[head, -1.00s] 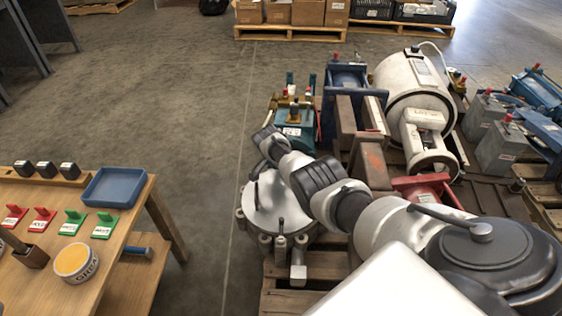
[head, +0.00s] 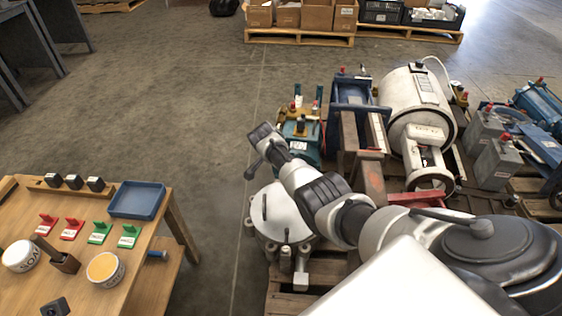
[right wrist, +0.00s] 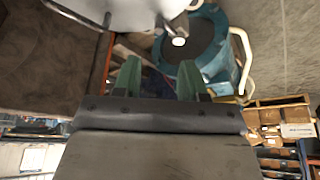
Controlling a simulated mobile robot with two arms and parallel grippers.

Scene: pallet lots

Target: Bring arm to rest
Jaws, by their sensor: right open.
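My right arm (head: 325,200) reaches from the lower right over the pallet of machinery in the head view. Its far end is above a round grey-white lidded vessel (head: 280,213), in front of a teal pump-like machine (head: 300,137). In the right wrist view my right gripper (right wrist: 159,78) has two green fingers spread apart with nothing held between them. A blue-teal machine with a dark round face (right wrist: 195,45) lies beyond the fingers, apart from them as far as I can tell. My left gripper is not in view.
A wooden table (head: 130,265) at left holds a blue tray (head: 137,200), red and green tags, and tubs. A white cylindrical machine (head: 415,105) and grey boxes (head: 497,160) crowd the right. Open floor (head: 170,95) lies between the table and the pallets.

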